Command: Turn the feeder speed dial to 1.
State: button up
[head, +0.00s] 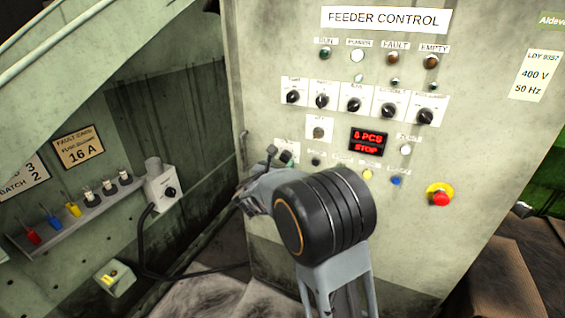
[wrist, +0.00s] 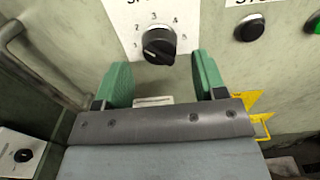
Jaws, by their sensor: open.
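The feeder speed dial (wrist: 158,46) is a round black knob on a white plate (wrist: 120,20) numbered 1 to 5. A small pale mark shows on its lower left face, but I cannot tell exactly which number it points at. My gripper (wrist: 163,72) is open, with its two green fingers below and to either side of the dial, apart from it. In the head view the dial (head: 286,157) is small and partly hidden by my gripper (head: 268,160), which is at the panel's lower left.
The feeder control panel (head: 385,65) carries a row of black selector knobs (head: 356,104), a red display (head: 369,141) and a red emergency button (head: 438,197). A black button (wrist: 249,27) is right of the dial. A metal handle (wrist: 30,55) is at the left.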

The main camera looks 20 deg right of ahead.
aim_at(285, 157)
jog(key=shift+x, duration=1.4)
jog(key=c, duration=0.9)
